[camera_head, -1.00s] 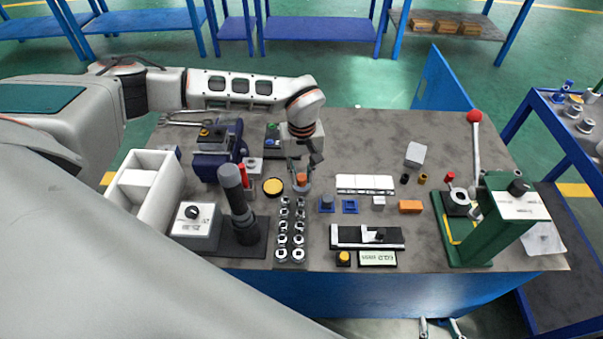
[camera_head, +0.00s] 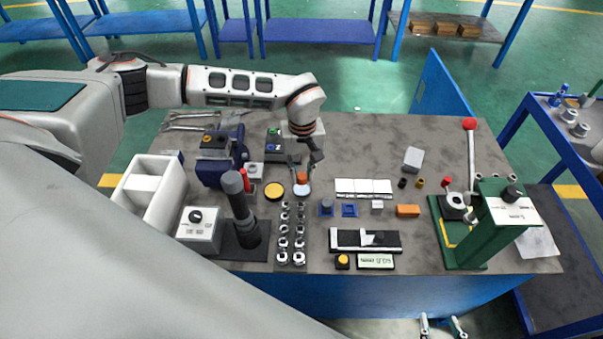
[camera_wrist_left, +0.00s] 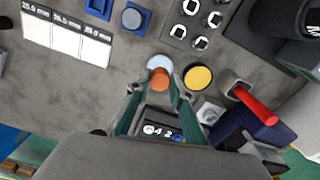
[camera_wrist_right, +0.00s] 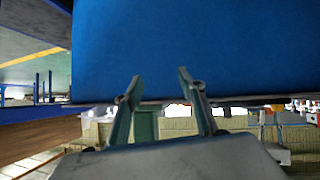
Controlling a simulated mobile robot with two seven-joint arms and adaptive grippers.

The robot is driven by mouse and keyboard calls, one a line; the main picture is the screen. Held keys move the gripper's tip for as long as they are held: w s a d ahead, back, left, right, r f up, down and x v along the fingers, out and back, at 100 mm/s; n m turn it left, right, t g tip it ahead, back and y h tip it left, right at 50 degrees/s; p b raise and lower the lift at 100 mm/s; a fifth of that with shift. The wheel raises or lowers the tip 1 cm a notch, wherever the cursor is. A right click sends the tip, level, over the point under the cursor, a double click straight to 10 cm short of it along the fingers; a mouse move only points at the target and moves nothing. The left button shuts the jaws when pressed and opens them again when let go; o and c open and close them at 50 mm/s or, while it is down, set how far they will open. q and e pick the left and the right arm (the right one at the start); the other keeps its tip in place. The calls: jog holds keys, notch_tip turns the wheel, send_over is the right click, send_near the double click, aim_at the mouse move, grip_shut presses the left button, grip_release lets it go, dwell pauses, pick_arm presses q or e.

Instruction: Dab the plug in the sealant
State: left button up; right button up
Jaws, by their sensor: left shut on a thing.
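My left gripper (camera_head: 302,184) is shut on an orange-brown plug (camera_head: 302,177), which also shows between the fingertips in the left wrist view (camera_wrist_left: 162,78). A small round pale dish (camera_wrist_left: 159,62) lies at the plug's end and partly behind it; it looks like the sealant. I cannot tell whether the plug touches it. A round yellow disc (camera_head: 274,191) in a dark rim lies just left of the plug in the head view. My right gripper (camera_wrist_right: 160,78) is open and empty in front of the blue table side (camera_wrist_right: 200,50). Its fingertips show at the head view's bottom edge (camera_head: 442,326).
A rack of several sockets (camera_head: 292,235) stands in front of the plug. A dark upright cylinder (camera_head: 240,208), red-handled tool (camera_head: 245,180) and blue vise (camera_head: 215,168) stand to the left. White gauge blocks (camera_head: 363,188) lie right. A green press (camera_head: 492,225) stands far right.

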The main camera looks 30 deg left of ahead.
aim_at(302, 176)
pick_arm(q)
notch_tip(302, 176, up, 2)
jog(key=shift+r+p, duration=0.1)
jog(key=shift+p, duration=0.7)
jog(key=shift+r, duration=0.3)
jog(key=shift+r+p, duration=0.55)
jog(key=shift+p, duration=0.2)
jog(key=shift+r, duration=0.1)
pick_arm(e)
jog(key=shift+s+d+r+h, duration=0.2)
jog(key=shift+s+d, duration=0.1)
jog(key=shift+d, duration=0.25)
jog(key=shift+s+d+r+h, duration=0.1)
jog(key=shift+s+d+h, duration=0.15)
jog(key=shift+d, duration=0.3)
jog(key=shift+a+r, duration=0.1)
jog(key=shift+a, duration=0.15)
